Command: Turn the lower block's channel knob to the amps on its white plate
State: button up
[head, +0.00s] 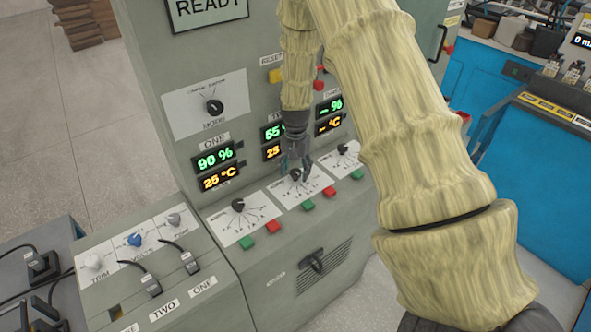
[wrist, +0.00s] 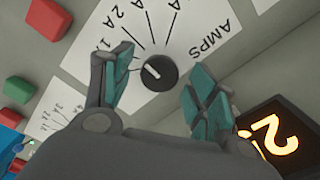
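The sloped panel has three white dial plates with black knobs. The middle channel knob (head: 295,174) sits on its white plate (head: 313,201), partly hidden by my gripper in the head view. In the wrist view the round black knob (wrist: 160,72) shows its white pointer mark towards the upper left, on the side of the 1 and 2 A marks. "AMPS" is printed on the plate (wrist: 178,22). My gripper (wrist: 160,88) is open, with one teal-padded finger on each side of the knob and visible gaps; I cannot tell its height above it. It also shows in the head view (head: 296,162).
The left dial (head: 238,205) and right dial (head: 342,148) stand beside it. Green and red buttons (head: 274,227) line the panel's front edge. Lit displays (head: 215,160) sit above. A lower console (head: 134,240) with knobs and cables is at left.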

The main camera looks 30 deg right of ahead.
aim_at(295, 172)
jog(key=shift+r, duration=0.1)
notch_tip(295, 172, up, 12)
dwell(0.7)
dwell(0.5)
